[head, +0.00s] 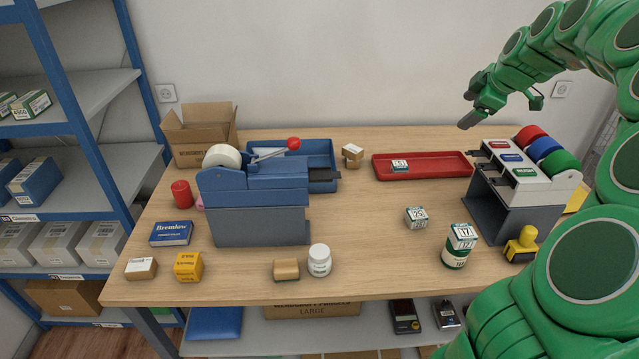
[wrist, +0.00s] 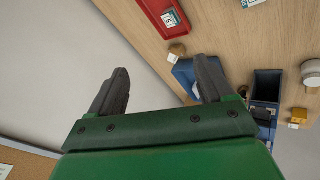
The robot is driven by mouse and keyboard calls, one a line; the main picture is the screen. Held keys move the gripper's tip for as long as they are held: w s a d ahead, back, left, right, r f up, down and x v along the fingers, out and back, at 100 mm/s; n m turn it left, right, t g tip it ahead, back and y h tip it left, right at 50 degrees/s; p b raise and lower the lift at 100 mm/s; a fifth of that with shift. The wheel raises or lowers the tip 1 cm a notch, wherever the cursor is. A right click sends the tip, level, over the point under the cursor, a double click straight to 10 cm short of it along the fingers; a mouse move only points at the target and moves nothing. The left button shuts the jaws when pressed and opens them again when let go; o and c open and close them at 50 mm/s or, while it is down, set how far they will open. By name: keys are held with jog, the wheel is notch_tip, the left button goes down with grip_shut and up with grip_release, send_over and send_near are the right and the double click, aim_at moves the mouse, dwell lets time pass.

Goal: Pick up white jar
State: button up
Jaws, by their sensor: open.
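The white jar (head: 319,261) stands upright near the front edge of the table, just right of a small tan parcel (head: 286,270). A round white thing at the right edge of the wrist view looks like the same jar (wrist: 311,72), partly cut off. My gripper (head: 501,114) is raised above the back right of the table, in front of the wall, far from the jar. In the wrist view its two dark fingers (wrist: 163,68) are spread apart with nothing between them.
A blue-grey tape dispenser (head: 262,210) stands behind and left of the jar. A red tray (head: 425,172) and a blue tray (head: 318,153) lie at the back. A green-and-white jar (head: 456,252) and a tape rack (head: 520,195) are at right.

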jog(key=s+a+f+n+g+y, duration=0.1)
jog(key=s+a+g+y, duration=0.15)
jog(key=a, duration=0.55)
jog(key=s+a+f+n+g+y, duration=0.1)
jog(key=s+a+y, duration=0.3)
jog(key=a, duration=0.5)
jog(key=s+a+r+n+g+y, duration=0.4)
jog(key=s+a+r+g+y, duration=0.15)
jog(key=s+a, duration=0.65)
send_near(322, 251)
jog(key=x, duration=0.3)
jog(key=shift+s+a+f, duration=0.1)
jog(key=shift+s+f, duration=0.05)
jog(key=shift+f, duration=0.05)
jog(key=shift+x, duration=3.9)
jog(key=shift+r, duration=0.1)
jog(key=c, duration=1.1)
